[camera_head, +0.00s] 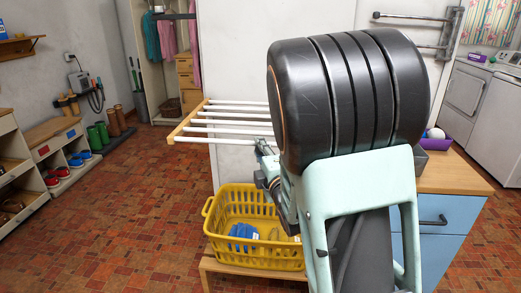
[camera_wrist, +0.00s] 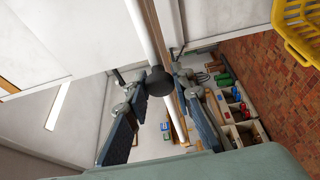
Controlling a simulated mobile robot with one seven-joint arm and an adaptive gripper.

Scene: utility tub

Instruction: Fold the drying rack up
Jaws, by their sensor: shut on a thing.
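The drying rack (camera_head: 235,115) sticks out level from the white wall panel, with several white bars and a light wooden end rail. Its near right part is hidden behind my arm. My gripper (camera_head: 265,150) is at the rack's near side, partly hidden by my arm. In the wrist view, my gripper (camera_wrist: 160,125) has its two fingers on either side of a white bar of the rack (camera_wrist: 155,40) with a dark round knob. It is shut on the rack there, though the exact contact is hard to see.
A yellow basket (camera_head: 225,222) with blue and pale items stands on a low wooden bench (camera_head: 212,266) below the rack. A blue-fronted cabinet (camera_head: 440,250) is at the right. Shelves with shoes (camera_head: 22,165) line the left wall. The tiled floor between is clear.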

